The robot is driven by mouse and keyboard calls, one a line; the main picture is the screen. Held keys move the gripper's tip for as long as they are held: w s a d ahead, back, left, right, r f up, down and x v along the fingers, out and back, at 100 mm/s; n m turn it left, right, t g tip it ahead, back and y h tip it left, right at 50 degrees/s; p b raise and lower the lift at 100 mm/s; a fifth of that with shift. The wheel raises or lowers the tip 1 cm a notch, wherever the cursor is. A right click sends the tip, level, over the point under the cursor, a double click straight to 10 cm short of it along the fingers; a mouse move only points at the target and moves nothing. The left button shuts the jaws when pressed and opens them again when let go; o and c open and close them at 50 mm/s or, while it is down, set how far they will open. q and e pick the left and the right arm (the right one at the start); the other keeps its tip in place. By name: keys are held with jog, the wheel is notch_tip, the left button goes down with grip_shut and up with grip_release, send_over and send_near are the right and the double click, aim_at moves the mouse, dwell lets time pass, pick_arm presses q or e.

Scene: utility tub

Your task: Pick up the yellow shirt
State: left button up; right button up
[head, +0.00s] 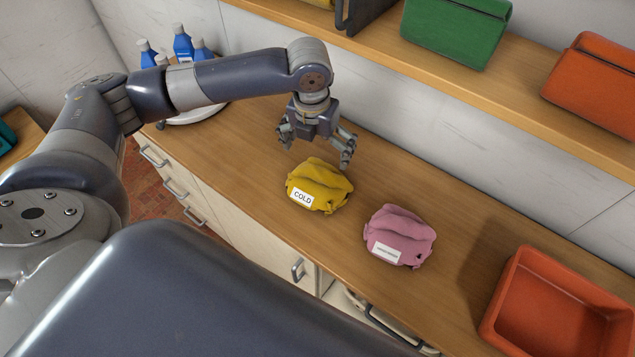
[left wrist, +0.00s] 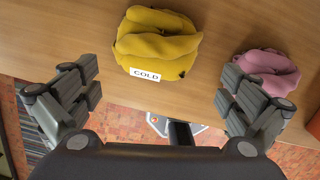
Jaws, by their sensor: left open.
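The yellow shirt (head: 318,186) lies bundled on the wooden counter, with a white label reading COLD on its front. My left gripper (head: 317,160) is open and empty, above the counter close to the back of the shirt. In the left wrist view the yellow shirt (left wrist: 158,45) shows ahead of and between the spread fingers of the gripper (left wrist: 160,100), apart from them. My right gripper is not in view.
A pink bundled cloth (head: 400,236) with a white label lies right of the yellow shirt. An orange bin (head: 490,318) stands at the counter's right end. A shelf (head: 385,58) with green and orange containers runs along the wall. Blue bottles (head: 183,44) stand at the back left.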

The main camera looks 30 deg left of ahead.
aim_at(319, 171)
pick_arm(q)
jog(key=f, duration=0.3)
jog(key=f+p, duration=0.1)
jog(key=f, duration=0.1)
jog(key=shift+w+a, duration=0.3)
jog(key=shift+w, duration=0.05)
jog(key=f+p, duration=0.1)
jog(key=f, duration=0.3)
jog(key=shift+d+f+p, duration=0.1)
jog(key=shift+d+p, duration=0.1)
jog(key=shift+p, duration=0.15)
jog(key=shift+w+f, duration=0.1)
jog(key=shift+f, duration=0.5)
jog(key=c, duration=1.6)
jog(key=shift+r, duration=0.15)
jog(key=shift+r, duration=0.4)
notch_tip(319, 171, up, 9)
jog(key=shift+r+b, duration=0.1)
jog(key=shift+b, duration=0.95)
